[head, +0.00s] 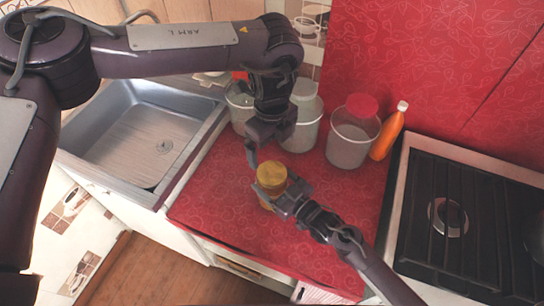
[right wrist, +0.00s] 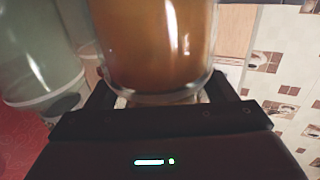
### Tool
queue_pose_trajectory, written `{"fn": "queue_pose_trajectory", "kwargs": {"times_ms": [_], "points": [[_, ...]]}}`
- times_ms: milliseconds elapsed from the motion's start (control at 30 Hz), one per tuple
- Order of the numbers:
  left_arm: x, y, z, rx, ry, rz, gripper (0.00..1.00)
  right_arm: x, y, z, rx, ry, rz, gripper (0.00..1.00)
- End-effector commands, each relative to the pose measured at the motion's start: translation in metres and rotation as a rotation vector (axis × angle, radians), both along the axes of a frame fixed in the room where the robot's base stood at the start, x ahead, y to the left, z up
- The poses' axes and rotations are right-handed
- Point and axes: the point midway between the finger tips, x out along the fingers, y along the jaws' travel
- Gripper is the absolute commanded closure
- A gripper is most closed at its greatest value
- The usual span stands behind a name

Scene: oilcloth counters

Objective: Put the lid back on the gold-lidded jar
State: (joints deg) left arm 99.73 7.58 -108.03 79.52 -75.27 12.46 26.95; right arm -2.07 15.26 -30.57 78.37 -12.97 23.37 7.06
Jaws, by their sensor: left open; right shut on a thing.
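The gold lid (head: 271,174) covers the top of the jar in the head view; I cannot tell whether it is fully seated. Below it a little of the jar's amber body (head: 266,203) shows. My right gripper (head: 278,198) is shut on the jar's body from the lower right. In the right wrist view the amber glass jar (right wrist: 160,45) stands between the fingers, its top out of frame. My left gripper (head: 264,150) is open, pointing down just above and behind the lid, apart from it as far as I can tell.
Grey canisters (head: 349,146) stand along the back of the red counter (head: 224,196), one with a red lid. An orange bottle (head: 389,132) stands beside the stove (head: 455,225) on the right. A metal sink (head: 127,120) is at left. The counter's front left is clear.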

Motion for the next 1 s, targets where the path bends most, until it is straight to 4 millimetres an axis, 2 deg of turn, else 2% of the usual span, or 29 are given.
{"fn": "queue_pose_trajectory", "kwargs": {"times_ms": [200,467,500,667,867,1000], "points": [[-0.001,0.0,0.018,0.0,0.001,-0.001,0.03,0.0,0.001,0.0,0.001,0.0,0.001,0.87],[-0.001,0.0,0.019,0.0,0.001,-0.001,0.03,0.0,0.001,0.0,0.001,0.0,0.001,0.87],[-0.001,0.0,0.019,0.0,0.001,-0.001,0.03,0.0,0.001,0.0,0.001,0.0,0.001,0.2],[-0.001,0.0,0.019,0.0,0.001,-0.001,0.03,0.0,0.0,0.0,0.001,0.0,0.001,0.0],[-0.001,0.0,0.019,0.0,0.001,-0.001,0.03,0.0,0.0,0.0,0.0,0.0,0.001,0.0],[-0.001,0.0,0.016,0.0,0.001,-0.001,0.03,-0.007,-0.007,-0.002,-0.001,0.001,0.0,0.0]]}}
